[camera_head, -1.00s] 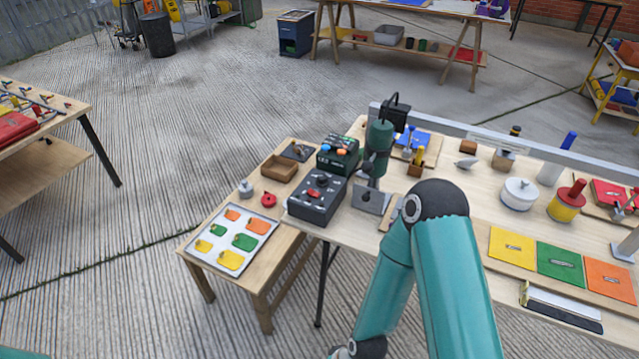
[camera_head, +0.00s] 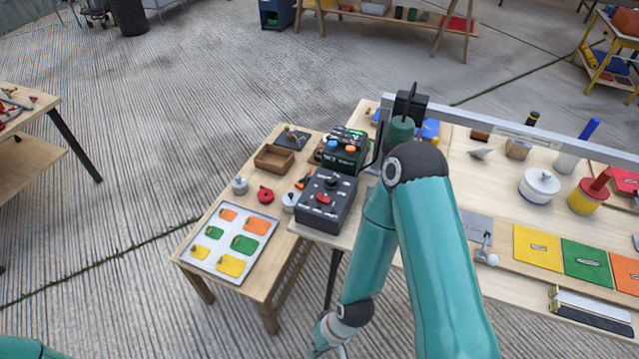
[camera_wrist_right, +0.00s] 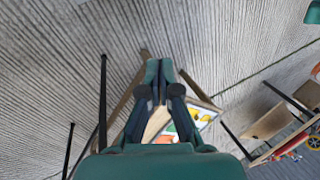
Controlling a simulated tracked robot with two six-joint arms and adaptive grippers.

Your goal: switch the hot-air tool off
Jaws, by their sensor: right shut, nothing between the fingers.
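A dark box (camera_head: 325,201) with a red switch and a black knob on top sits at the left end of the long table. It looks like the hot-air tool's control unit. A green upright body with a black top (camera_head: 408,108) stands behind it, partly hidden by my right arm; I cannot tell whether it belongs to the tool. The switch position is too small to read. My right gripper (camera_head: 326,345) is low in front of the tables, apart from the box. Its fingers are shut and empty in the right wrist view (camera_wrist_right: 160,75). My left gripper is not in view.
A low side table holds a white tray (camera_head: 191,250) of coloured pieces, a wooden box (camera_head: 272,166) and a red round part (camera_head: 265,195). The ribbed floor in front is free.

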